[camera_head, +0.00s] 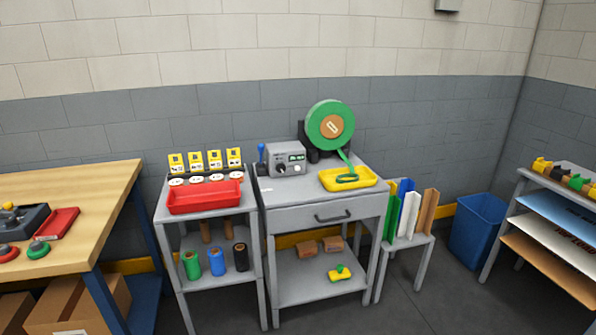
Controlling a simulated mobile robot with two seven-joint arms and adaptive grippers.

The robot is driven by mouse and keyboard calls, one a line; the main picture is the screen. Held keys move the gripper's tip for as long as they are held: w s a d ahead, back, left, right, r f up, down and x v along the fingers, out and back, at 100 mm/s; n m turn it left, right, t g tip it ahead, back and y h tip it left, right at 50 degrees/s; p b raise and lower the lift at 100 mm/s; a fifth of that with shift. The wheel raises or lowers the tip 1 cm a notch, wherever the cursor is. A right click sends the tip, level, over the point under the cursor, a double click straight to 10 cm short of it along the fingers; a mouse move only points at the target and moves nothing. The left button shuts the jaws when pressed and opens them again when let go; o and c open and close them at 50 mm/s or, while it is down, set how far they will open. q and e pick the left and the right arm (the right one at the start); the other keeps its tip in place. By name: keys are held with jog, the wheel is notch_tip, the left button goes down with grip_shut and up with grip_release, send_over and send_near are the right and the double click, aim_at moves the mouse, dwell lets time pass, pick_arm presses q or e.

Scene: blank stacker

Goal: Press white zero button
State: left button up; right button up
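A small grey control box (285,159) stands on the grey workstand (312,190) in the middle of the head view. The white zero button is too small to make out on this front. Neither of my grippers is in view.
A green reel (330,125) stands behind right of the box, its strip running down to a yellow tray (348,179). A red tray (205,196) is on the left stand. A wooden bench (75,190) is far left, a blue bin (477,229) right.

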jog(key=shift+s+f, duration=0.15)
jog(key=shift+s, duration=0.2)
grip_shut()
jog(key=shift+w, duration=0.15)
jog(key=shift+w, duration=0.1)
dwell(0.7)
